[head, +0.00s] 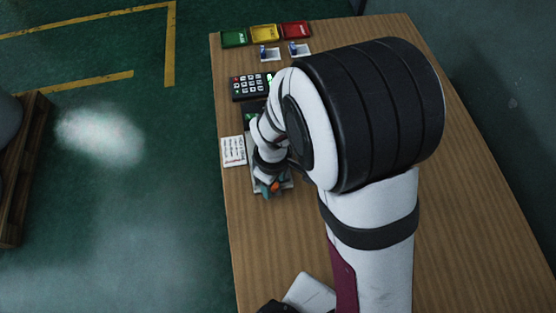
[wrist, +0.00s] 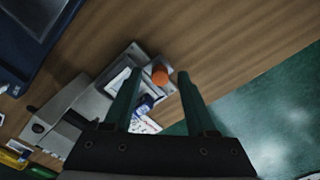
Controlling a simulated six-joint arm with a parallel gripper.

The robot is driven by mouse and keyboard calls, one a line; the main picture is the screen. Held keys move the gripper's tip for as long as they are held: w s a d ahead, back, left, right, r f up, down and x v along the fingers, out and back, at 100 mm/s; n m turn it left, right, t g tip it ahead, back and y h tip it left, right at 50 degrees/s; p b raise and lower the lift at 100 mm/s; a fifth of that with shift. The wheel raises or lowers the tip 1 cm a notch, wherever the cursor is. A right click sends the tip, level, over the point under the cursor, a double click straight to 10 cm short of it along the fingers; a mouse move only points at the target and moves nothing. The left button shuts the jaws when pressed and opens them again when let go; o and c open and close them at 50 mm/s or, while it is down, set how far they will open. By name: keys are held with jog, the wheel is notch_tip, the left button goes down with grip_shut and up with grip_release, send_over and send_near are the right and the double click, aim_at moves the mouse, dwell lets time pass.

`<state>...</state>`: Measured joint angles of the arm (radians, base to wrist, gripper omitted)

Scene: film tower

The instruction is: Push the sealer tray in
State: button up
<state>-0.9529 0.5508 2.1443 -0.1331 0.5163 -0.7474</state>
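The sealer tray (wrist: 137,55) is a light grey tray with compartments, extending out from the grey sealer body (wrist: 88,108) in the wrist view. An orange round cap or vial (wrist: 160,74) and a small blue-and-white item (wrist: 143,104) are on it. My gripper (wrist: 158,73) has its two dark green fingers apart, with the orange piece showing between their tips; I cannot tell whether they touch the tray. In the head view my gripper (head: 271,188) is over the tray (head: 287,184), and my arm hides most of the sealer.
A black keypad (head: 250,86) and a written note card (head: 233,151) lie along the table's left edge. Green (head: 234,39), yellow (head: 263,33) and red (head: 296,30) trays stand at the far end.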

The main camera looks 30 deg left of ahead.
grip_shut()
